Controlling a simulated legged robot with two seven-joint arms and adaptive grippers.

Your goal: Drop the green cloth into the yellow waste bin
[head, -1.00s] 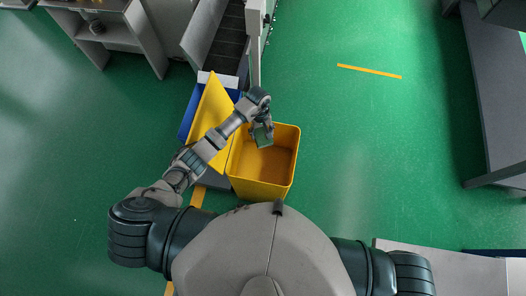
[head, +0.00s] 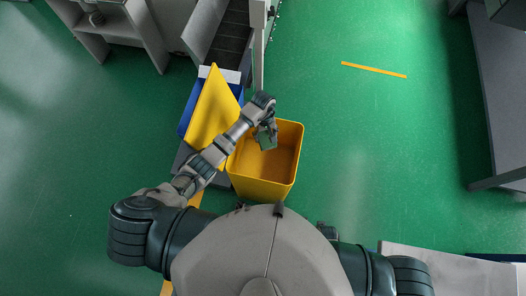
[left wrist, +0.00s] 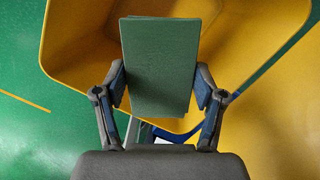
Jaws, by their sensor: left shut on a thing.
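The green cloth (head: 267,142) is a flat folded rectangle; it also shows large in the left wrist view (left wrist: 160,65). My left gripper (head: 268,131) is shut on the cloth, with a finger on each side of it in the left wrist view (left wrist: 160,88). The yellow waste bin (head: 262,188) stands open in front of my body. The gripper and cloth are over the upper part of its opening. The bin's wall and inside show behind the cloth in the left wrist view (left wrist: 75,45). Its visible floor looks empty. My right gripper is out of view.
The yellow lid (head: 212,105) stands tilted at the bin's left, with a blue bin (head: 187,118) behind it. A conveyor (head: 222,40) is beyond. A grey table (head: 495,100) is at the right. Green floor right of the bin is clear.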

